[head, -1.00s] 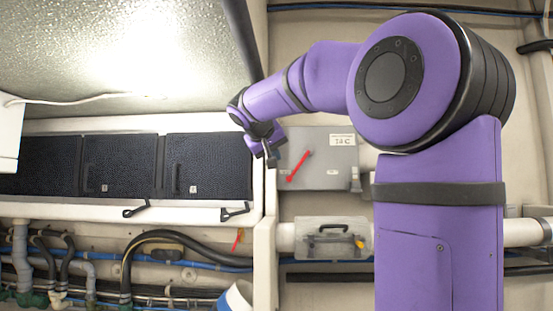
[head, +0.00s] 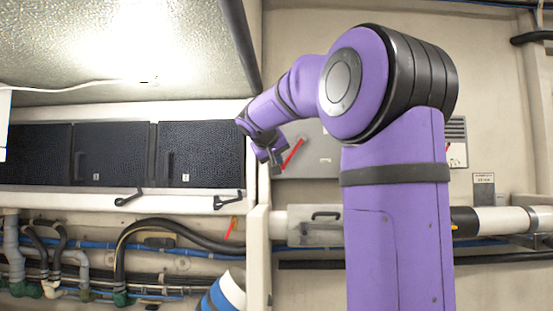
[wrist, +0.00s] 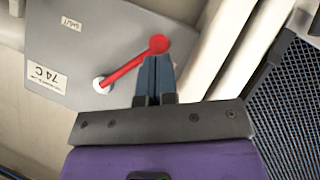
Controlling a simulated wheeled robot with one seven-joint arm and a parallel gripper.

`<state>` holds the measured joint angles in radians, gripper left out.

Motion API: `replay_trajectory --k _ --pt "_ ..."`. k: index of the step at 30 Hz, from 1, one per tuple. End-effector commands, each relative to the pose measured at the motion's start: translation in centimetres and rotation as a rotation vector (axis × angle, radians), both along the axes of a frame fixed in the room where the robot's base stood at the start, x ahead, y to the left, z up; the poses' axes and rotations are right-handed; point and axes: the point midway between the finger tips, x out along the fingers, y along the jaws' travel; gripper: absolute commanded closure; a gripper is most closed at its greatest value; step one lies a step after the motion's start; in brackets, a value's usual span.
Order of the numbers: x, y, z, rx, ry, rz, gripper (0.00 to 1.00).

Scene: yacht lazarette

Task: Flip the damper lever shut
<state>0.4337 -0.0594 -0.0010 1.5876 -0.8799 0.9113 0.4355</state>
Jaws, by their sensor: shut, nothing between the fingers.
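The red damper lever (head: 292,152) is mounted on a grey box (head: 318,160) on the wall and slants from upper right to lower left in the head view. In the wrist view the lever (wrist: 130,65) runs from a pale pivot (wrist: 102,84) to a round red knob (wrist: 158,44). My gripper (head: 277,170) is at the lever's lower left end. In the wrist view my gripper (wrist: 157,60) is shut and empty, with its fingertips right at the knob; I cannot tell whether they touch it. My arm hides part of the box in the head view.
Dark locker doors (head: 200,153) with black latches (head: 228,202) stand to the left, beside a white post (head: 258,250). A smaller red handle (head: 232,228) hangs by the hoses. A clear case (head: 312,225) sits below the box. A dark mesh panel (wrist: 290,85) is close in the wrist view.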

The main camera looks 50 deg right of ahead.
Motion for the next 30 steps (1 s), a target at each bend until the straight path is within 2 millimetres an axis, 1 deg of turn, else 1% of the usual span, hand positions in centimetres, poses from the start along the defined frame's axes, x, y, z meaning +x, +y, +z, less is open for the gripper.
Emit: replay_trajectory --k 20,26,30 --pt "-0.7 -0.5 -1.0 -0.073 0.088 -0.001 1.00" --pt "-1.2 -1.1 -1.7 -0.131 0.158 -0.003 1.00" --pt "-2.0 -1.7 -2.3 -0.203 0.243 -0.002 1.00"
